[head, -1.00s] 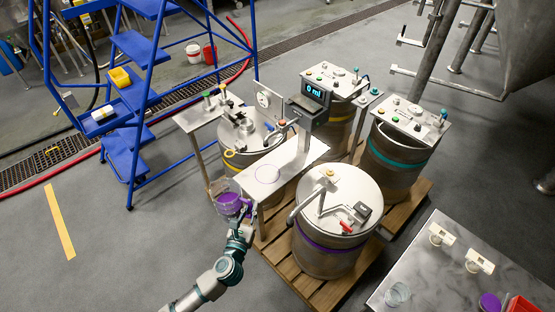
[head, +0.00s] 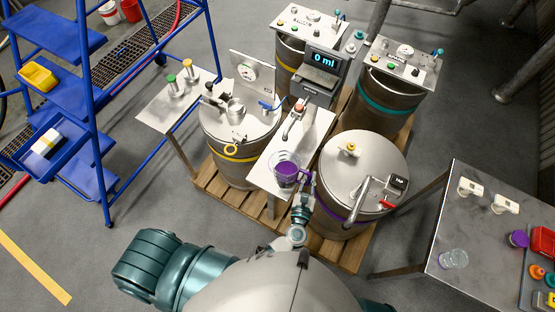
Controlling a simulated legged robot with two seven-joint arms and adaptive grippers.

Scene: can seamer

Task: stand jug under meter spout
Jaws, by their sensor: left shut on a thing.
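A clear jug (head: 286,170) with purple in its lower part is at the near end of the metal shelf plate (head: 312,127). My left gripper (head: 303,186) is shut on the jug from its right side. I cannot tell whether the jug's base touches the plate. The meter (head: 323,62) reads "0 ml" and stands behind the plate's far end. A tap-like spout (head: 293,122) reaches out over the plate, farther back than the jug. The circle marked on the plate is hidden now. My right gripper is not in view.
A drum with a yellow band (head: 238,155) stands left of the plate, and a drum with a purple band (head: 362,170) stands right, both on a wooden pallet (head: 205,182). A steel table (head: 490,240) with a clear cup (head: 453,259) is at the right. Blue steps (head: 68,85) stand left.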

